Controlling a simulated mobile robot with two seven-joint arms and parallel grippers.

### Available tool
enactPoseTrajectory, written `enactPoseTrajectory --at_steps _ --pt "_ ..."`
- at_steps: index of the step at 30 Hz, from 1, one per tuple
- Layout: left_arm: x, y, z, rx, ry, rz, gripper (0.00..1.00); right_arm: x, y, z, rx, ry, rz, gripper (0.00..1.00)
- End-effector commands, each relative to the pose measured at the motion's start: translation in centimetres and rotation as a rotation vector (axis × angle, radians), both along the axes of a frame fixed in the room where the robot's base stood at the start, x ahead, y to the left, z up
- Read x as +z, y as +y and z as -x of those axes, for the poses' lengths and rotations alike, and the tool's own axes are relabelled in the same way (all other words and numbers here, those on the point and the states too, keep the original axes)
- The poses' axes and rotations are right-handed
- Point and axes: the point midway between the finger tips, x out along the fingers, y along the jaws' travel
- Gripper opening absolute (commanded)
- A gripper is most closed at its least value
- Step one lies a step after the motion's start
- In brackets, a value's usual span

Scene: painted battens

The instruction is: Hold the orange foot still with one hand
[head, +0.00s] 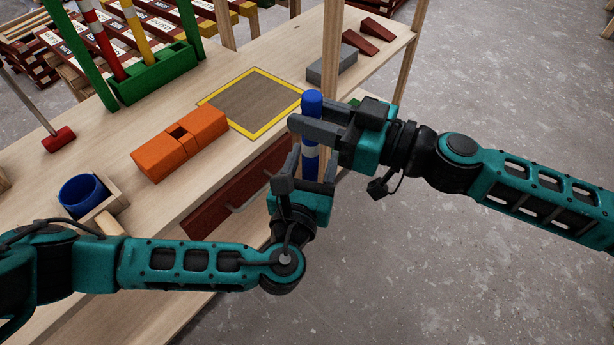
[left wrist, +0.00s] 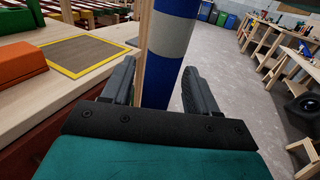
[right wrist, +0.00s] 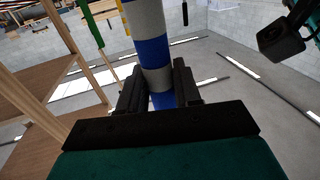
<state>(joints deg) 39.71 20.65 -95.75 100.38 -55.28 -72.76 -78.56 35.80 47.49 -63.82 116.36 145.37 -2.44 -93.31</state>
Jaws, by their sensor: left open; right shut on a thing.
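The orange foot (head: 180,143) lies on the bench, a block with a square socket in its middle; its edge also shows in the left wrist view (left wrist: 18,58). Neither gripper touches it. My right gripper (head: 318,128) is shut on a blue and white batten (head: 312,104), held upright off the bench's front edge. The batten also shows in the right wrist view (right wrist: 150,40). My left gripper (head: 290,172) is open, with the batten (left wrist: 168,50) between or just beyond its fingers in the left wrist view; I cannot tell if they touch it.
A yellow-bordered mat (head: 255,102) lies right of the orange foot. A green rack (head: 155,75) holds battens behind. A blue cup (head: 84,193) in a wooden holder, a red mallet (head: 59,139) and a grey block (head: 332,66) stand on the bench. A bench post rises near the grippers.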

Motion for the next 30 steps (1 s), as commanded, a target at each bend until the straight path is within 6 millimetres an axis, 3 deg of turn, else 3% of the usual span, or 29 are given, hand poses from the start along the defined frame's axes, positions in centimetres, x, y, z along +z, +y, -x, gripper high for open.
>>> enactPoseTrajectory --at_steps 11,29,30 --pt "-0.02 -0.14 -0.62 0.001 0.001 0.000 0.59 0.04 0.01 0.00 0.000 0.000 -0.001 0.00" --pt "0.02 -0.27 -0.51 -0.003 0.001 0.001 0.02 0.06 0.04 0.01 0.001 -0.001 -0.002 0.00" --pt "0.06 -0.28 -0.50 -0.003 0.000 0.001 0.01 0.07 0.05 0.02 0.001 -0.001 -0.002 0.35"
